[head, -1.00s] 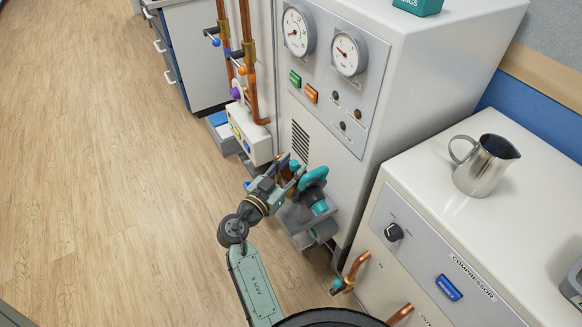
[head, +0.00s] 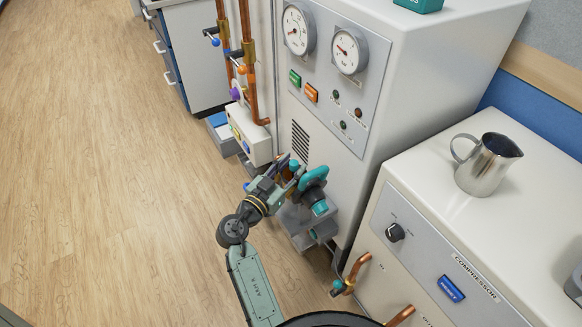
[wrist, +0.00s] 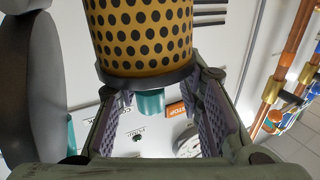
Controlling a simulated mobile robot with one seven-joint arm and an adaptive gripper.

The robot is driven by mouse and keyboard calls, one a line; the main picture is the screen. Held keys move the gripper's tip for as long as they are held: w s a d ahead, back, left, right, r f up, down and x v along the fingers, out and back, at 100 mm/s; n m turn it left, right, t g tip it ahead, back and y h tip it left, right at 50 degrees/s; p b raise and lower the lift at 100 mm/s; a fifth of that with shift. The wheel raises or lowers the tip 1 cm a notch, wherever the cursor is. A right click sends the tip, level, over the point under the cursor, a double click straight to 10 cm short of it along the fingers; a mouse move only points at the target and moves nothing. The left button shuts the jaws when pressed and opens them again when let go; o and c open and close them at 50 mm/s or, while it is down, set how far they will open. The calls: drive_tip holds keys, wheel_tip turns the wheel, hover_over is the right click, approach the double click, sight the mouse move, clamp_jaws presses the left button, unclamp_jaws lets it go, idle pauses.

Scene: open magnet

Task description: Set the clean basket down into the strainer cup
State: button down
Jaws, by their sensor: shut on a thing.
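The basket (wrist: 145,38) is a yellow-orange cylinder with rows of dark holes, a dark rim and a teal part at its lower end in the wrist view. My gripper (wrist: 158,108) is shut on it at the rim end, with one ridged finger pad on each side. In the head view my gripper (head: 291,176) is low in front of the white cabinet, and the basket is mostly hidden there. A teal ring-shaped part with a teal cylinder (head: 318,204) is just right of my gripper. I cannot tell which part is the strainer cup.
The white cabinet (head: 440,60) with gauges stands behind my gripper. The compressor unit (head: 430,235) is on the right, with a metal pitcher (head: 485,165) on top. Copper pipes (head: 250,70) rise to the left. A grey ledge (head: 300,222) is low by the cabinet. Open floor lies left.

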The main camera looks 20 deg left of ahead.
drive_tip(key=shift+f+b, duration=1)
drive_tip(key=shift+b, duration=0.35)
